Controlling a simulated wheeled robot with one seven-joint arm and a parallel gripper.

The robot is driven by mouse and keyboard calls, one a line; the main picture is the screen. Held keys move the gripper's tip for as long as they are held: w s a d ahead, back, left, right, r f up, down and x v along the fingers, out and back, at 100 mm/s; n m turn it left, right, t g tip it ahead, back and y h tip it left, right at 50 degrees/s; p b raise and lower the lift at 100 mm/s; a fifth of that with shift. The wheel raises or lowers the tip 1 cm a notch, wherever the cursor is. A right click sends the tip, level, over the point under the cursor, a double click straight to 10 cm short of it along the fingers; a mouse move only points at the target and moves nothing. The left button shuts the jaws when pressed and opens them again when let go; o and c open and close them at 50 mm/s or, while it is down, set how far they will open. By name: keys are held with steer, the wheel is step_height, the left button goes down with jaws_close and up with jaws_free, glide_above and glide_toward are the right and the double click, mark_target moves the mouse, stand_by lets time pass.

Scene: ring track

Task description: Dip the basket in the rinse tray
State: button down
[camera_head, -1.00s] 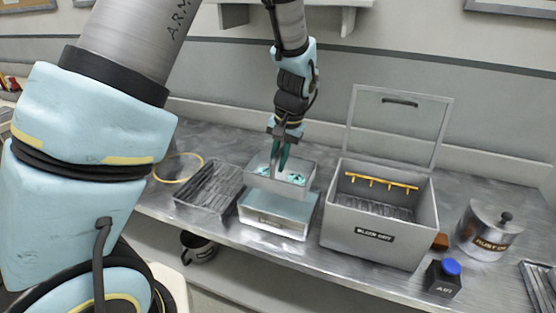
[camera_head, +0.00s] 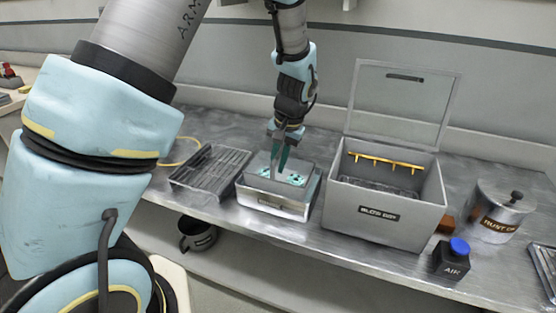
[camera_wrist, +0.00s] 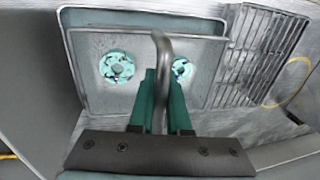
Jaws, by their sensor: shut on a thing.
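My gripper (camera_head: 279,160) is shut on the upright handle (camera_wrist: 161,75) of the basket (camera_head: 262,165), and its teal fingers point down. The basket is a grey, shallow box; in the wrist view its floor (camera_wrist: 148,90) carries two round teal patterned pieces, one at the left (camera_wrist: 117,66) and one partly behind the fingers (camera_wrist: 182,69). I cannot tell whether the basket touches the tray's bottom.
A slatted drain rack (camera_head: 208,172) stands just left of the tray. A grey box with a raised clear lid (camera_head: 383,205) and a yellow bar stands close on the right. Beyond it are a blue-capped bottle (camera_head: 452,260) and a lidded metal pot (camera_head: 499,212).

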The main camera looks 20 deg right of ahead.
steer(key=shift+f+b, duration=1.05)
steer(key=shift+f, duration=1)
steer(key=shift+r, duration=0.15)
stand_by(0.3)
steer(key=shift+r+p, duration=3.4)
steer(key=shift+r, duration=0.9)
steer(key=shift+r, duration=0.15)
steer(key=shift+r+p, duration=1.6)
steer(key=shift+r, duration=0.25)
